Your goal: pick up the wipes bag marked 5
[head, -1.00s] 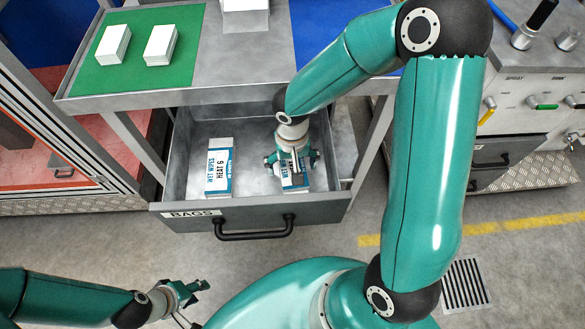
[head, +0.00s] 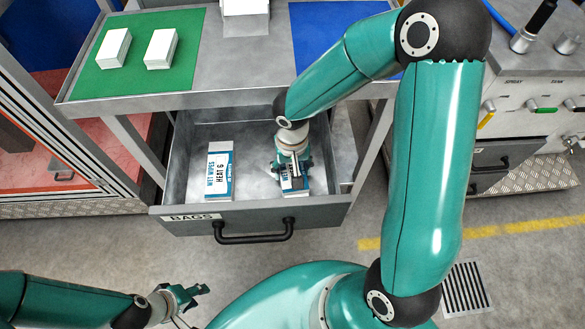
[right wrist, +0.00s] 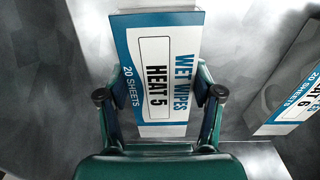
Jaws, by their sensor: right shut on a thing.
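The wipes bag marked HEAT 5 (right wrist: 160,62) is a white and blue packet in the open drawer. In the head view the bag (head: 297,185) is partly hidden under my right gripper (head: 290,172). In the right wrist view the right gripper (right wrist: 160,103) has one finger on each side of the bag and is shut on it. A second bag, marked HEAT 6 (head: 219,172), lies to its left in the drawer; its corner shows at the right of the right wrist view (right wrist: 298,95). My left gripper (head: 192,296) is outside the drawer at lower left, empty, its fingers apart.
The drawer (head: 190,226) is labelled BAGS and has a black handle (head: 254,232). Above it is a grey tabletop (head: 240,75) with a green mat (head: 90,78) bearing two white blocks, and a blue mat. Drawer walls surround the bags closely.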

